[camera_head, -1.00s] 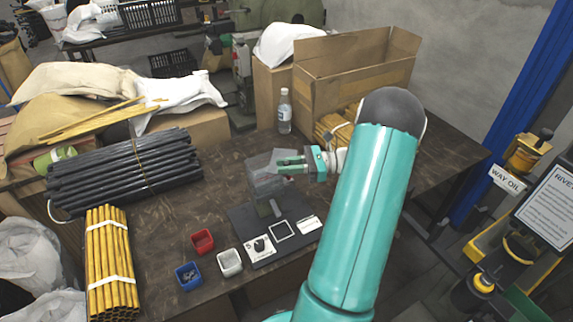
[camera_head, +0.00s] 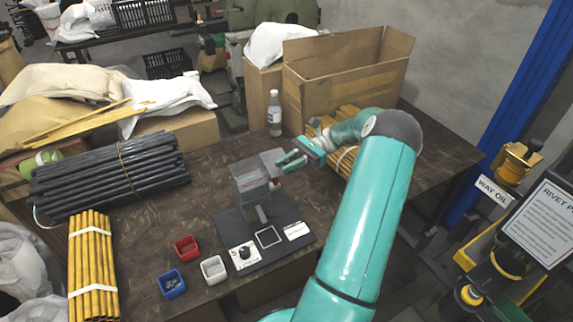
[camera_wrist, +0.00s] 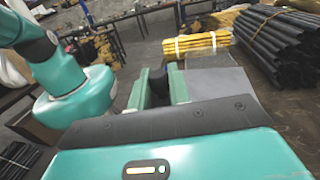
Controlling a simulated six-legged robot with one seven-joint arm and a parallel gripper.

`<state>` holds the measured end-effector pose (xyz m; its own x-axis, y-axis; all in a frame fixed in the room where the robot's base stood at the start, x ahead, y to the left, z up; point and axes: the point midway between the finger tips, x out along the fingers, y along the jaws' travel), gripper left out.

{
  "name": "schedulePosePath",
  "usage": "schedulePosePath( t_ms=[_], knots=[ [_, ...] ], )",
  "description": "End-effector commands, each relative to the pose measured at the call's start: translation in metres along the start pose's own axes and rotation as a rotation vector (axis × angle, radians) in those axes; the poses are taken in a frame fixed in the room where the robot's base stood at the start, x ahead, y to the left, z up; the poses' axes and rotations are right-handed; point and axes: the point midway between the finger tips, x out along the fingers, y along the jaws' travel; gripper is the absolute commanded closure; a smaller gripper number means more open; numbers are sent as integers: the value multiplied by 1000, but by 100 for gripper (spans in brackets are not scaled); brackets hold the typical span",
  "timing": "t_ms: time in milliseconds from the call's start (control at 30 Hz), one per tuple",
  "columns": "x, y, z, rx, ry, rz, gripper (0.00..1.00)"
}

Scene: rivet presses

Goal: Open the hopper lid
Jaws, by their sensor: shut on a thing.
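The press (camera_head: 262,240) stands on the table with a clear, box-like hopper (camera_head: 249,178) above its dark base. A pale grey-pink panel, apparently the hopper lid (camera_head: 272,162), stands at the hopper's right side, raised from it. My gripper (camera_head: 290,161) is at the right of this panel, with its fingertips against it. In the wrist view, my gripper (camera_wrist: 158,90) is shut on a dark piece, apparently the lid's handle (camera_wrist: 157,76). A grey flat surface shows to the right of the fingers. The exact lid angle is hard to tell.
Red (camera_head: 187,248), white (camera_head: 213,269) and blue (camera_head: 172,283) bins sit left of the press. A bottle (camera_head: 274,114) and open carton (camera_head: 345,72) stand behind. Dark rods (camera_head: 110,175) and yellow rods (camera_head: 92,265) lie left.

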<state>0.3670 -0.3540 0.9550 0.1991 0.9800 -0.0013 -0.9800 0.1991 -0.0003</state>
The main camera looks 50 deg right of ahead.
Motion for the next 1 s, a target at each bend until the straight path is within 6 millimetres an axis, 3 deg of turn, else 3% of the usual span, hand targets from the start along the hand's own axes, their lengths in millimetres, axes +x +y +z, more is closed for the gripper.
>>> schedulePosePath(
  t_ms=[433,1000],
  knots=[
    [-12,-5,1,-5,-6,145,100],
    [-14,-6,1,-2,-3,173,100]
  ],
)
